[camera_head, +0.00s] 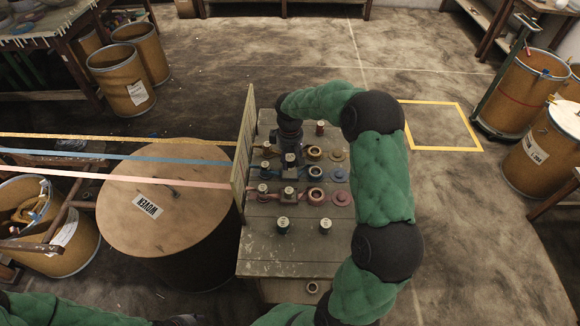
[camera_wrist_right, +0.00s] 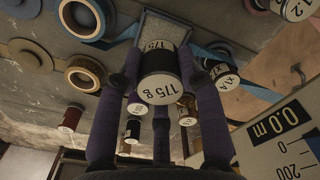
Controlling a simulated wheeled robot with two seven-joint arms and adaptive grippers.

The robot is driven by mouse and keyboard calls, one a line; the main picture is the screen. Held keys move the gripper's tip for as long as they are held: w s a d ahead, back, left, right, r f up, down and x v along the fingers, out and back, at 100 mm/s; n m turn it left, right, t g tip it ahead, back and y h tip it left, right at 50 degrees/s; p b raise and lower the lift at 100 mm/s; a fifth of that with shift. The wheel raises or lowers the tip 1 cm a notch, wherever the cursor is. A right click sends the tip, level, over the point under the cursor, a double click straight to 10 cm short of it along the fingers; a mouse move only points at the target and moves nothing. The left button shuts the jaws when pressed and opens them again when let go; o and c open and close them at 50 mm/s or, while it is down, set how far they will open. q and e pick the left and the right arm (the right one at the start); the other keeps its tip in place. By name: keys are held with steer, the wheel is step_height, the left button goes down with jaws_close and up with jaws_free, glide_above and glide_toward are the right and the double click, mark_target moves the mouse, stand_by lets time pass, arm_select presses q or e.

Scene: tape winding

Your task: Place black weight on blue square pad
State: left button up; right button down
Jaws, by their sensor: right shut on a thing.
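My right gripper (camera_head: 289,160) reaches down over the middle of the work table. In the right wrist view its purple fingers (camera_wrist_right: 160,85) are shut around a black weight (camera_wrist_right: 159,66) with a white "175 g" label. A grey square pad (camera_wrist_right: 172,24) lies just behind the weight, on the blue tape line, so I take it as the blue square pad. It also shows in the head view (camera_head: 289,174), just below the gripper. Whether weight and pad touch is unclear. My left gripper (camera_head: 182,320) barely shows at the bottom edge, its fingers unclear.
The table (camera_head: 255,250) carries tape rolls (camera_head: 315,173), flat discs (camera_head: 340,176) and several labelled weights (camera_head: 283,225) close around the gripper. An upright board (camera_head: 243,145) stands along its left edge, with yellow, blue and pink tapes running left. A large drum (camera_head: 155,235) stands left.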

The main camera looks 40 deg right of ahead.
mark_target(290, 166)
steer(key=shift+f+b, duration=0.3)
steer(key=shift+f, duration=1.15)
steer(key=shift+f, duration=0.2)
steer(key=c, duration=0.8)
jaws_free()
steer(key=shift+s, duration=0.1)
step_height(290, 166, up, 12)
steer(key=p, duration=0.3)
steer(key=shift+r+p, duration=0.2)
steer(key=shift+p, duration=0.2)
